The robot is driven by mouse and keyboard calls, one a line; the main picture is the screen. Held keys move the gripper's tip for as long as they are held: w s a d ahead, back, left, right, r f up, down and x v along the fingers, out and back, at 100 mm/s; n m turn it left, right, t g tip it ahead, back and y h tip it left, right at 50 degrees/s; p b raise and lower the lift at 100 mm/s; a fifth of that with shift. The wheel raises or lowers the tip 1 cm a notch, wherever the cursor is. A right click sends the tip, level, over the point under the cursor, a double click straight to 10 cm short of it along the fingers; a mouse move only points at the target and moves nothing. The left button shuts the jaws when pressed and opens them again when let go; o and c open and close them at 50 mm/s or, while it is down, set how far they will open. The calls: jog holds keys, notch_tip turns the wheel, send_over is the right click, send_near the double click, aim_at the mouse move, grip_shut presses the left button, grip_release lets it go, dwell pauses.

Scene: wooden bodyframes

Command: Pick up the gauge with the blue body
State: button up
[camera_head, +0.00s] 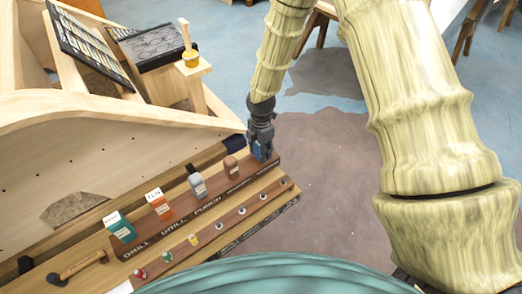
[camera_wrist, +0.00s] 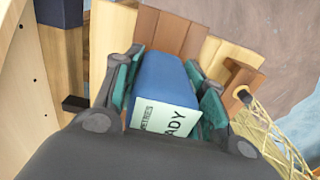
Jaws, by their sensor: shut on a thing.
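The gauge with the blue body (camera_wrist: 163,82) is a blue block with a white label on its near face; part of the lettering reads "ADY". It sits between the teal-padded fingers of my gripper (camera_wrist: 166,92), which is shut on both its sides. In the head view my gripper (camera_head: 262,152) points down at the far right end of the brown rack (camera_head: 222,198), with a little of the blue body (camera_head: 256,151) showing between the fingers. I cannot tell whether its base touches the rack.
On the rack stand a brown block (camera_head: 231,166) right beside my gripper, a grey one (camera_head: 198,186), an orange one (camera_head: 160,205) and a teal one (camera_head: 120,228). A wooden panel (camera_head: 90,155) rises behind. Open floor (camera_head: 330,190) lies to the right.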

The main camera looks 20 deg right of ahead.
notch_tip(320, 180, up, 10)
jog(key=shift+f+b, duration=0.25)
jog(key=shift+b, duration=0.9)
notch_tip(320, 180, up, 6)
jog(key=p, duration=0.5)
jog(key=shift+r+p, duration=0.15)
jog(key=shift+p, duration=0.2)
